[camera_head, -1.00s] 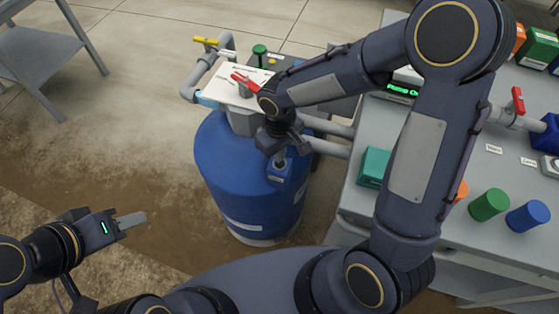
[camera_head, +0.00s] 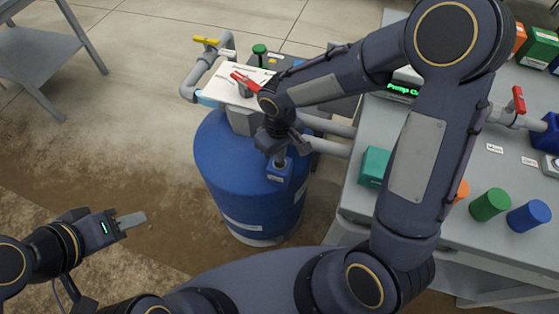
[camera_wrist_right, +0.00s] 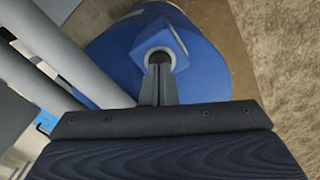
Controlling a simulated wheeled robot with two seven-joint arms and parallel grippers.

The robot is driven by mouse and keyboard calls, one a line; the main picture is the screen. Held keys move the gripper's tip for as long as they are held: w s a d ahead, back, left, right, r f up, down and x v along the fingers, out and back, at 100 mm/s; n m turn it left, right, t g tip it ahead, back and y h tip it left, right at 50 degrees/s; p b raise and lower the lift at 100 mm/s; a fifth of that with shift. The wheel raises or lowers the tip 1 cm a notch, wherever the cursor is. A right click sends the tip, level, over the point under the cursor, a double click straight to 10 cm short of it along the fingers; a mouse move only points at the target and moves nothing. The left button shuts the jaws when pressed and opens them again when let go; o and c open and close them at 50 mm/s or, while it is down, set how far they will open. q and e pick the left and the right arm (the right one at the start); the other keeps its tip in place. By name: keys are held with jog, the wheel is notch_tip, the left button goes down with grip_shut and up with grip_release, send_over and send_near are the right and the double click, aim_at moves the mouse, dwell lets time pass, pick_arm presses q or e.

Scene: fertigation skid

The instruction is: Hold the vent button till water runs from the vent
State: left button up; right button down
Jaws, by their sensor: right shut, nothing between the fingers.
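A blue vent block (camera_head: 281,177) sits on the side of the round blue tank (camera_head: 238,172). In the right wrist view, the block (camera_wrist_right: 180,40) has a pale round collar with a dark button (camera_wrist_right: 158,57) in it. My right gripper (camera_head: 280,160) is shut and empty. Its fingertips (camera_wrist_right: 159,72) are at the button and appear to touch it, hiding part of it. How far the button is pressed cannot be seen. I see no running water in either view. My left gripper (camera_head: 132,220) hangs over the floor at the lower left, away from the tank; its finger gap is not visible.
Grey pipes (camera_head: 327,125) run to the grey bench (camera_head: 420,165). It carries a partly hidden green display (camera_head: 403,90) and green (camera_head: 489,204) and blue (camera_head: 528,216) cylinders.

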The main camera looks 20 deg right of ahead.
jog(key=shift+f+b, duration=0.65)
jog(key=shift+f, duration=0.2)
jog(key=shift+r, duration=0.2)
dwell(4.4)
notch_tip(320, 180, up, 7)
jog(key=p, duration=0.5)
jog(key=shift+f+p, duration=0.1)
jog(key=shift+p, duration=0.2)
dwell(0.3)
